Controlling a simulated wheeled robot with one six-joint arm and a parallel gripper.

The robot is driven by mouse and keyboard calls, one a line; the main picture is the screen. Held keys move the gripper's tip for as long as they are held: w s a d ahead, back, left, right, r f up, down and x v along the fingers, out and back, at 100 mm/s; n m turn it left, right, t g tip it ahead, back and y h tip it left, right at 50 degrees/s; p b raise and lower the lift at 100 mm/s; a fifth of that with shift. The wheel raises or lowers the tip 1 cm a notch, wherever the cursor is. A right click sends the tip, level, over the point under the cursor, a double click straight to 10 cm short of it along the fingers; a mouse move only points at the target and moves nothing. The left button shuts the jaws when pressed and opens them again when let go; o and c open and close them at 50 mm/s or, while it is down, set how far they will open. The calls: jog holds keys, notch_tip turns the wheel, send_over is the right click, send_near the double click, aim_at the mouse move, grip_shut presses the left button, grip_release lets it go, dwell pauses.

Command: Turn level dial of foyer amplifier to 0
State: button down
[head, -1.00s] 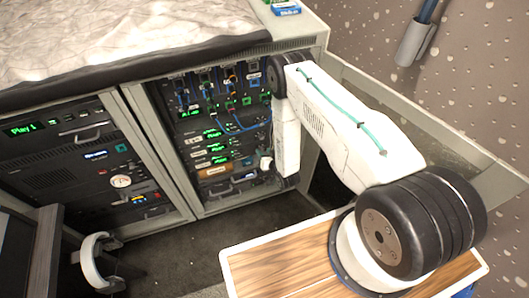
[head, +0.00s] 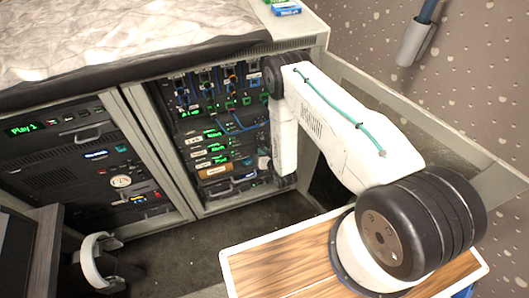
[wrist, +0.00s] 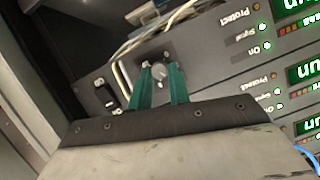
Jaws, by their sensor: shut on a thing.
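In the wrist view, a small grey round dial (wrist: 158,71) sits on a grey amplifier panel (wrist: 205,62). My gripper (wrist: 161,80) has two green fingers, one on each side of this dial, and is shut on it. The fingers and the gripper body hide part of the dial, and I cannot read its setting. In the head view, the rack of amplifiers (head: 214,150) is under the counter. My arm hides the gripper and dial there. The amplifier's name is not readable in the wrist view.
Beside the dial, the wrist view shows green displays (wrist: 306,72) and lights marked Protect, Signal and On. Pale cables (wrist: 125,82) run close to the fingers. In the head view, a left rack (head: 75,160) and a headphone-like white object (head: 92,262) stand left; dark floor lies in front.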

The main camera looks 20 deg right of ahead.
jog(key=n+t+h, duration=0.1)
jog(key=n+h, duration=0.1)
jog(key=n, duration=0.3)
jog(key=a+n+t+h, duration=0.1)
jog(key=n+h, duration=0.2)
jog(key=n, duration=0.2)
jog(key=f+n+t+h, duration=0.1)
jog(key=n+h, duration=0.2)
jog(key=n, duration=0.2)
jog(key=shift+a, duration=0.25)
dwell(0.4)
dwell(0.4)
jog(key=c, duration=1.3)
grip_release()
